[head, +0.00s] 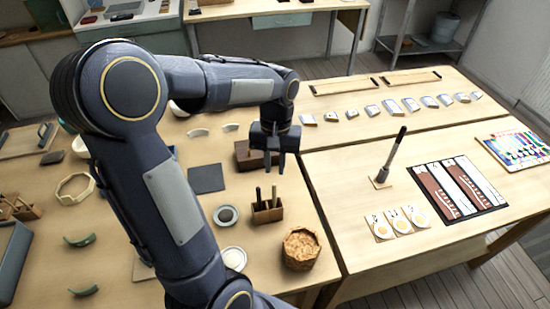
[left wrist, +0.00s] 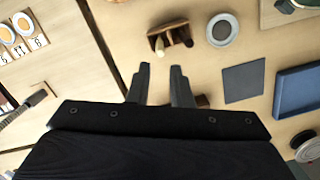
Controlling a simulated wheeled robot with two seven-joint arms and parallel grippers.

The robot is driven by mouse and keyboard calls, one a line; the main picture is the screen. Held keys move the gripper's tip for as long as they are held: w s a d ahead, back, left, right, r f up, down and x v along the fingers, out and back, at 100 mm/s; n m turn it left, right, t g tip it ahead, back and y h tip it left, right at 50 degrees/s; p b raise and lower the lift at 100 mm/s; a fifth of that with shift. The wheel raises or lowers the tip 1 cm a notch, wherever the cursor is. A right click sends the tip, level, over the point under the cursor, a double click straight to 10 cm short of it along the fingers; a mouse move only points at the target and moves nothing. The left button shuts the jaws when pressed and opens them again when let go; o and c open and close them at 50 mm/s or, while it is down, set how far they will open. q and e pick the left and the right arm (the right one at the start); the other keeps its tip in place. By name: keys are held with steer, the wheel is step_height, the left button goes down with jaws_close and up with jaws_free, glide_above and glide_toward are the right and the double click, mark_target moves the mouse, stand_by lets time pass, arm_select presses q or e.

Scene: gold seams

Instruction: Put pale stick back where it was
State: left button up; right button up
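A small brown wooden holder (head: 267,213) stands on the left table with two short sticks upright in it. The holder also shows in the left wrist view (left wrist: 168,29). There, the pale stick (left wrist: 160,46) is at the holder's left end and a dark stick (left wrist: 188,42) at its right end. My left gripper (head: 275,163) hangs over the table, beyond the holder. In the left wrist view its two fingers (left wrist: 159,84) are apart, with nothing between them. A dark brown block (head: 247,156) is beside and partly behind the gripper. My right gripper is out of view.
A dark square mat (head: 206,179) and a saucer with a dark centre (head: 226,215) lie left of the holder. A woven basket (head: 301,249) stands to its front right. A brush (head: 392,155) stands upright on the right table, near egg cards (head: 402,220).

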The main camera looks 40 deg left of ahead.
arm_select(q)
steer(key=s+d+r+m+t+h, duration=0.3)
steer(key=s+d+t, duration=0.3)
steer(key=s+d, duration=0.4)
steer(key=s+m, duration=0.1)
steer(key=s, duration=0.2)
steer(key=shift+s+r+t, duration=0.25)
steer(key=shift+r+t, duration=0.15)
